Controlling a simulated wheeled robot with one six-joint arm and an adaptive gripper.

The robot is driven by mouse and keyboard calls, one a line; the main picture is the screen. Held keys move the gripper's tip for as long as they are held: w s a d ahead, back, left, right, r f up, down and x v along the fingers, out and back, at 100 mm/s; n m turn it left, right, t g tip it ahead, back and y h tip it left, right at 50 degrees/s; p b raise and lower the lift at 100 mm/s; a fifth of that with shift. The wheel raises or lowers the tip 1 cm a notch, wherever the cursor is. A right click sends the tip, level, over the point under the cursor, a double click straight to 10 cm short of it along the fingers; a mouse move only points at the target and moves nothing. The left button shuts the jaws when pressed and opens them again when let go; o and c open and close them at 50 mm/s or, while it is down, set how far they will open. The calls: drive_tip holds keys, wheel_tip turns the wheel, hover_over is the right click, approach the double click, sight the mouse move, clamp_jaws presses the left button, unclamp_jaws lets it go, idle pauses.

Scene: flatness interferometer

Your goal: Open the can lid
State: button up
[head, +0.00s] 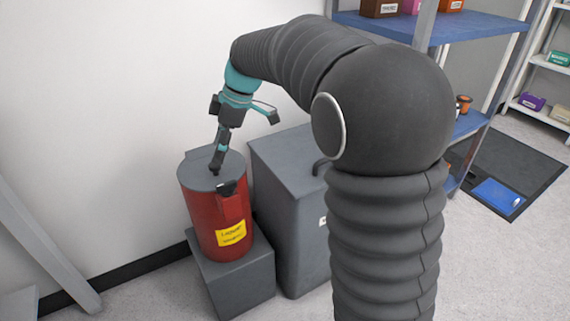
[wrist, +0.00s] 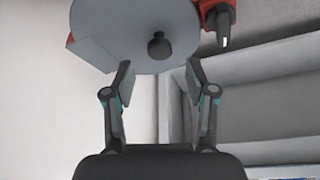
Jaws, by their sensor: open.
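A red can (head: 204,218) with a yellow label stands upright on a grey block. Its round grey lid (head: 196,170) lies on top, looking closed. A red part with a dark tip (wrist: 224,22) shows at the lid's right edge. My gripper (head: 216,170) points down over the lid. In the wrist view my gripper (wrist: 159,70) is open, its fingers spread on either side of the knob's line, with nothing between them. Whether a finger touches the lid cannot be told.
The grey block (head: 237,282) bears the can. A taller grey bin (head: 283,175) with a lid stands close at its right. A white wall (head: 95,110) is behind. Blue shelves (head: 440,27) with boxes stand further right. The floor in front is clear.

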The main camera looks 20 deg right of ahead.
drive_tip(key=p+v, duration=0.1)
drive_tip(key=v, duration=0.9)
drive_tip(key=s+d+f+m+t+h, duration=0.1)
drive_tip(key=s+d+m, duration=0.2)
drive_tip(key=s+m, duration=0.2)
drive_tip(key=s+d+f+m+t+h, duration=0.1)
drive_tip(key=s+m, duration=0.4)
drive_tip(key=s, duration=0.7)
drive_tip(key=shift+d+f+t+h, duration=0.45)
drive_tip(key=shift+d+t, duration=0.15)
drive_tip(key=shift+d, duration=0.75)
